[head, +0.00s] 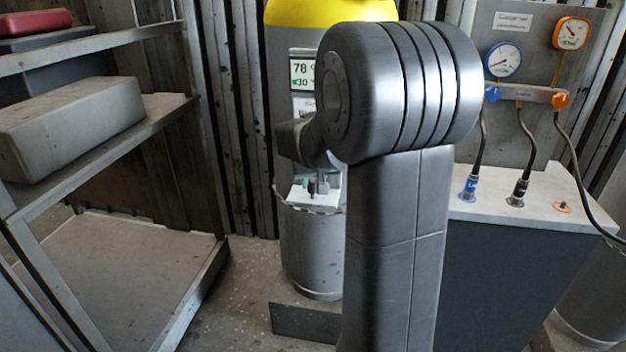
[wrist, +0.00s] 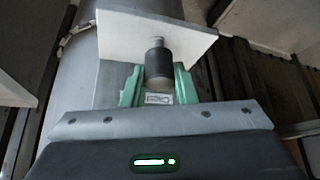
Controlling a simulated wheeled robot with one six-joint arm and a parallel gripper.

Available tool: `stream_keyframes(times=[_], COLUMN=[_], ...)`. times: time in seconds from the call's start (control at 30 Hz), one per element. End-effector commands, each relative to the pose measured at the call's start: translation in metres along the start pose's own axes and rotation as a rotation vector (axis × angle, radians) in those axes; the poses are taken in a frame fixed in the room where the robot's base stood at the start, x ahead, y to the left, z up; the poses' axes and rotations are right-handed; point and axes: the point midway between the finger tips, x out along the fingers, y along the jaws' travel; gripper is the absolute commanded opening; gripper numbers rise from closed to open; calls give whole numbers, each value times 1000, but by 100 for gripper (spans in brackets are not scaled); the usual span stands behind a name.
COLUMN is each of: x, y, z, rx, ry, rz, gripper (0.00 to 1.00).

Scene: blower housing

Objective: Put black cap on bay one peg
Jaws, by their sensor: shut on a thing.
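The black cap (wrist: 158,62) is a short dark cylinder between the two green fingers of my gripper (wrist: 158,86) in the wrist view. My gripper is shut on it. A grey peg (wrist: 157,43) shows at the cap's far end, against a pale plate (wrist: 130,30). I cannot tell whether the cap is around the peg or only in line with it. In the head view the pale plate (head: 298,194) sits in front of the yellow-topped cylinder, with small green, dark and grey parts on it. My arm hides most of my gripper there.
The yellow-topped cylinder (head: 296,250) stands behind the plate. A metal shelf rack (head: 130,130) with a grey box (head: 70,120) is at left. At right, a bench (head: 500,212) carries hoses below a gauge panel (head: 540,75). Some floor (head: 235,285) is clear.

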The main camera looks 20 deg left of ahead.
Motion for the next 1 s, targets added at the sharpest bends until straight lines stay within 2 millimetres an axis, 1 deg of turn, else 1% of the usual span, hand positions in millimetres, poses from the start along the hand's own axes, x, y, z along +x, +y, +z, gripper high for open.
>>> stream_keyframes(times=[0.8, 0.83, 0.93, 1.0], x=[18, 18, 17, 17], y=[0, 0, 0, 0], z=[10, 10, 10, 10], rx=[0, 0, 0, 0], ry=[0, 0, 0, 0], rz=[0, 0, 0, 0], gripper=[5, 30, 50, 52])
